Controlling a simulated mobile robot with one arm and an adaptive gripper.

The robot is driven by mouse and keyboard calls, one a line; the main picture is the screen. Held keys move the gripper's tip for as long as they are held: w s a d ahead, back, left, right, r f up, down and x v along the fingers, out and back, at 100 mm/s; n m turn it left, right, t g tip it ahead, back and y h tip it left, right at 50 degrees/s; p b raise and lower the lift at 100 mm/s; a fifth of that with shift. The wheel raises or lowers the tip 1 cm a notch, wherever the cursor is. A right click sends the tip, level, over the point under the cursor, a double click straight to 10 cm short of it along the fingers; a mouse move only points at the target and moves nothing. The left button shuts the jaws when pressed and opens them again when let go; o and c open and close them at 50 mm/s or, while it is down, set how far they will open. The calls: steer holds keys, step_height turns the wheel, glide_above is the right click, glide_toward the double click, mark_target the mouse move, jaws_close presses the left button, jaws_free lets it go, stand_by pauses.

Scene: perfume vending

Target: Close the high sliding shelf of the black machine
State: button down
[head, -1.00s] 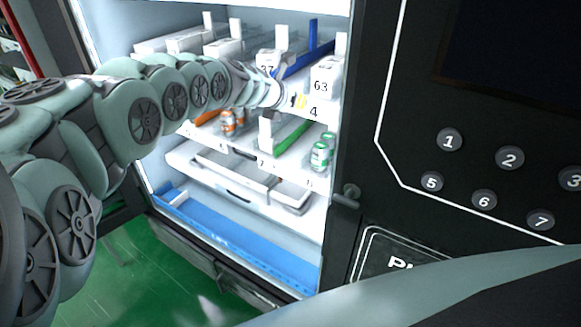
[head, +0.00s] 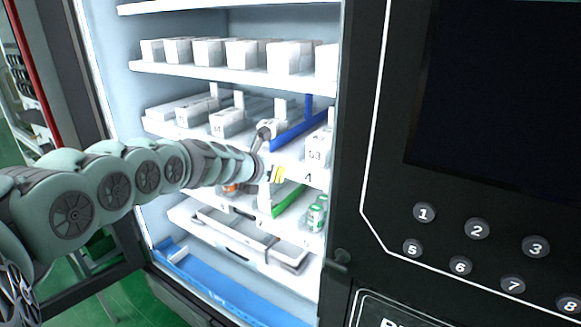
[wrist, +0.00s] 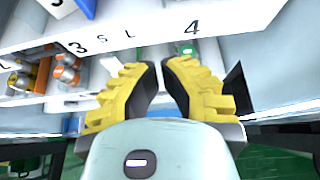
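The black machine (head: 375,230) stands open, with several white shelves inside. A white sliding shelf (head: 312,178) bears white numbered boxes, a blue divider and a front label 4. Its white front edge crosses the top of the wrist view (wrist: 135,30), with labels 3 and 4. I cannot tell exactly how far it stands out. My gripper (head: 280,174) is at this front edge, left of the label 4. In the wrist view my gripper's yellow fingers (wrist: 160,66) point at the edge, with a narrow gap between the tips and nothing held. Contact with the edge is unclear.
A higher shelf (head: 210,74) holds a row of white boxes. Below my gripper are green cans (head: 316,215), orange cans (wrist: 66,68) and a green divider (head: 289,199). A lower white tray (head: 235,232) and blue bin floor (head: 215,300) lie beneath. The keypad panel is at right.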

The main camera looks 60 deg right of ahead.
steer(key=p+v, duration=0.5)
steer(key=p, duration=0.1)
steer(key=shift+a+r+p, duration=0.1)
steer(key=shift+a+p, duration=0.15)
steer(key=shift+p, duration=0.1)
